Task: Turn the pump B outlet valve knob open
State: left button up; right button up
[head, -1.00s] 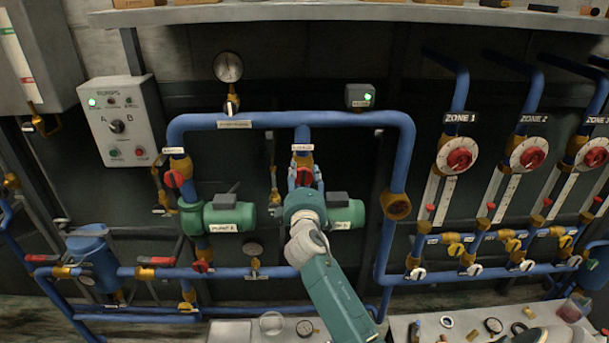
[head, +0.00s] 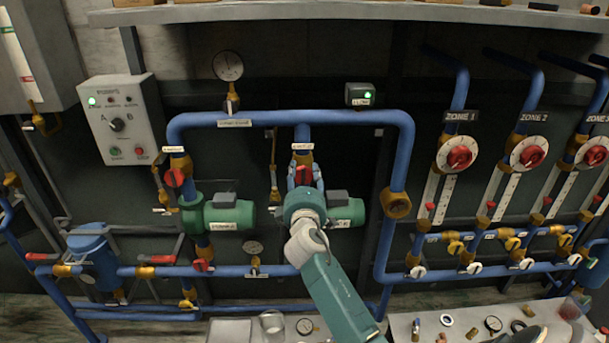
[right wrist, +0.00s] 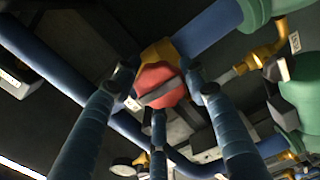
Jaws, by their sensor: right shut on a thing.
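The pump B outlet valve knob (head: 303,174) is red and sits on a brass valve body on the vertical blue pipe above pump B (head: 345,213). My right gripper (head: 305,180) is shut on this knob, with my forearm coming up from below and hiding part of the pump. In the right wrist view the red knob (right wrist: 158,85) lies between my blue fingers, and a grey bar crosses its face at a slant. The brass body shows behind it. My left gripper is not in view.
The pump A outlet knob (head: 175,178), also red, is to the left above pump A (head: 228,213). A control box (head: 122,121) with a selector hangs further left. The zone dials (head: 460,155) are at the right. A bench with small parts stands below.

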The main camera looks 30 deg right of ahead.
jog(key=o, duration=1)
jog(key=shift+w+a+r, duration=0.15)
jog(key=shift+a+r, duration=0.15)
jog(key=shift+r, duration=0.05)
jog(key=shift+c, duration=0.2)
jog(key=shift+o, duration=1.1)
jog(key=shift+w+a+f, duration=0.15)
jog(key=shift+a+f, duration=0.05)
jog(key=shift+a, duration=0.05)
jog(key=shift+s+f, duration=0.1)
jog(key=shift+s, duration=0.2)
jog(key=v, duration=1.1)
jog(key=shift+s+a, duration=0.15)
jog(key=shift+s, duration=0.05)
